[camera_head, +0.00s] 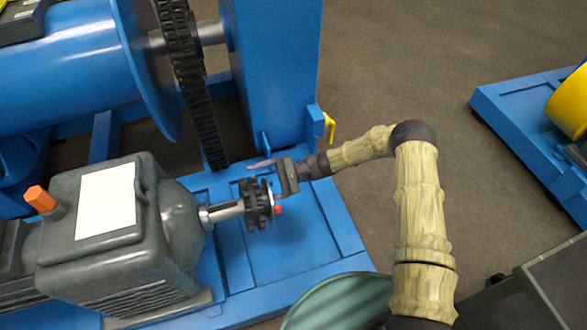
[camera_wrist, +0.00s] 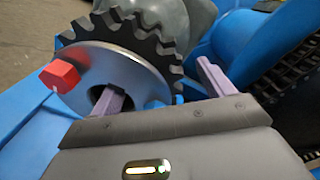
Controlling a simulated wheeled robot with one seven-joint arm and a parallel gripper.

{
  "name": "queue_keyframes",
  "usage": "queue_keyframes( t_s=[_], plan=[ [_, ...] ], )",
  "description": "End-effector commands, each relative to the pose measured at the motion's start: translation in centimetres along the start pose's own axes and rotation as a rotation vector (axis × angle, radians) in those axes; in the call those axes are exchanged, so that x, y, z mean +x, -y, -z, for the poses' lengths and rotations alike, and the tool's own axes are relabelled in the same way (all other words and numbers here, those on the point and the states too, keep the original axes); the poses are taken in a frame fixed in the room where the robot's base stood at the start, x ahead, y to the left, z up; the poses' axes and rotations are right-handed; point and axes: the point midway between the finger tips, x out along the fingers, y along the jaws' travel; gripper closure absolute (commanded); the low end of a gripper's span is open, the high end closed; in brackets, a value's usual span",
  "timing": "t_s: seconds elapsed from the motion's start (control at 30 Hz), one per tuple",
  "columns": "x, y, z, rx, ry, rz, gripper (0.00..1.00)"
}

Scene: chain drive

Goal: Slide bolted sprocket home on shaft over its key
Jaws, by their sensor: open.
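The black toothed sprocket (camera_head: 256,204) sits on the silver shaft (camera_head: 224,211) that sticks out of the dark grey motor. A silver disc with a red bolt head (camera_head: 278,209) is on its outer face. In the wrist view, the sprocket teeth (camera_wrist: 129,28) show behind the silver disc (camera_wrist: 142,70). My gripper (camera_wrist: 160,84) is open, its two lilac fingers spread apart. One finger lies across the dark centre hole of the disc; the other is beyond the rim to the right. Contact cannot be told. The key is not visible.
The grey motor (camera_head: 125,235) with a white label stands left on a blue base (camera_head: 315,235). A dark chain (camera_head: 195,85) hangs behind, beside a blue post (camera_head: 272,70) and drum. A yellow handle (camera_head: 329,127) juts from the post.

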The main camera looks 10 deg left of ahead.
Motion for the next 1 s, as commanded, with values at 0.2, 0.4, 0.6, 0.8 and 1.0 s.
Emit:
queue_keyframes(
  t_s=[0.2,0.4,0.6,0.8,1.0],
  plan=[
    [-4.5,0.5,-0.2,-0.003,-0.009,0.01,0.19],
    [-8.6,0.5,-0.2,-0.004,-0.008,0.013,0.19],
    [-12.5,0.5,-0.2,-0.005,-0.007,0.013,0.19],
    [-15.6,0.5,-0.2,-0.005,-0.004,0.014,0.19],
    [-16.4,0.4,-0.2,-0.005,-0.002,0.014,0.19]
  ],
)
